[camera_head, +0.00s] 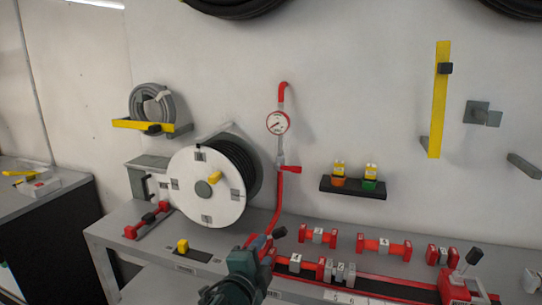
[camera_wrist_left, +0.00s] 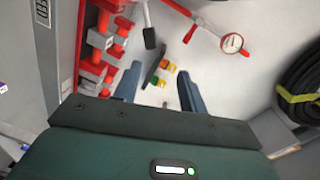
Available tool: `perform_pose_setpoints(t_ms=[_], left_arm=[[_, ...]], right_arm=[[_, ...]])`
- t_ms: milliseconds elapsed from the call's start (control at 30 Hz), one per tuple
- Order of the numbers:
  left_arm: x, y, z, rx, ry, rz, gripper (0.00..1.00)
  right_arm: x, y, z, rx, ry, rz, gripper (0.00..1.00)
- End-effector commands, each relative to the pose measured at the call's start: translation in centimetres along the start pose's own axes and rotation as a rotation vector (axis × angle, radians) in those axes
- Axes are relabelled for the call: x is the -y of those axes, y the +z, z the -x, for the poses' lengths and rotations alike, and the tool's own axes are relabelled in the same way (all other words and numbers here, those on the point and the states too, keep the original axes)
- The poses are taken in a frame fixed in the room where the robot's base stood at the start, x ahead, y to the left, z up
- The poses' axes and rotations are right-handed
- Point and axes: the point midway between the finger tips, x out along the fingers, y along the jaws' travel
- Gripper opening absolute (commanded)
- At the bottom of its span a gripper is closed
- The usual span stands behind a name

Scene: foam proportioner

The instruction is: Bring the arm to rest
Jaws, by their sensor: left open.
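My left arm comes up from the bottom of the head view, and its dark green left gripper (camera_head: 262,243) is above the front of the bench, close to the red pipework. In the left wrist view the two blue-grey fingers of the left gripper (camera_wrist_left: 160,86) stand apart with nothing held between them. The wall and a small shelf with bottles show beyond the gap. In the head view the gripper overlaps the left end of the red manifold (camera_head: 375,283), and I cannot tell if they touch. My right gripper is not in view.
A white hose reel (camera_head: 207,187) stands left of the red riser with its pressure gauge (camera_head: 277,123). A black wall shelf (camera_head: 352,188) holds two small bottles. Red fittings (camera_head: 318,235) lie along the grey bench (camera_head: 125,216). The wall area above the gripper is mostly clear.

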Motion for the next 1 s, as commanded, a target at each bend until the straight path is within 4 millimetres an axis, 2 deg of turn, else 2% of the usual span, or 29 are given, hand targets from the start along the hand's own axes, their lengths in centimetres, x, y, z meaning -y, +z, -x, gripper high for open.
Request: perform_pose_setpoints(t_ms=[33, 167, 267, 400, 500, 600, 733, 833, 1000], left_arm=[[-1.9, 0.4, 1.0, 0.004, 0.033, 0.071, 0.42], [-6.5, 1.5, 3.8, 0.024, 0.107, 0.277, 0.42], [-10.6, 2.7, 7.0, 0.06, 0.168, 0.475, 0.42], [-16.2, 4.6, 13.1, 0.153, 0.243, 0.785, 0.42], [-19.5, 5.9, 17.8, 0.237, 0.276, 0.986, 0.42], [-21.8, 7.0, 22.1, 0.32, 0.29, 1.145, 0.42], [-23.5, 8.0, 26.2, 0.402, 0.294, 1.28, 0.42], [-24.0, 8.4, 27.8, 0.435, 0.29, 1.331, 0.42], [-24.2, 8.5, 28.4, 0.447, 0.289, 1.351, 0.42]], right_arm=[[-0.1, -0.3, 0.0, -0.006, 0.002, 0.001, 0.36], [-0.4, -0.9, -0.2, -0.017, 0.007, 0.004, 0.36], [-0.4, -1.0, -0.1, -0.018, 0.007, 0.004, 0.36], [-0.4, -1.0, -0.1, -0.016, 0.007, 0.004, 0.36], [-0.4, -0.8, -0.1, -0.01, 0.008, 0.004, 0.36], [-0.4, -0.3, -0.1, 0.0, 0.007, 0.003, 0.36], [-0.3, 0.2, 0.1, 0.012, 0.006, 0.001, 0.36], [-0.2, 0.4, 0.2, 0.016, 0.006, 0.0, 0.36], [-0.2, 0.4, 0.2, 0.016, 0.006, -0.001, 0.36]])
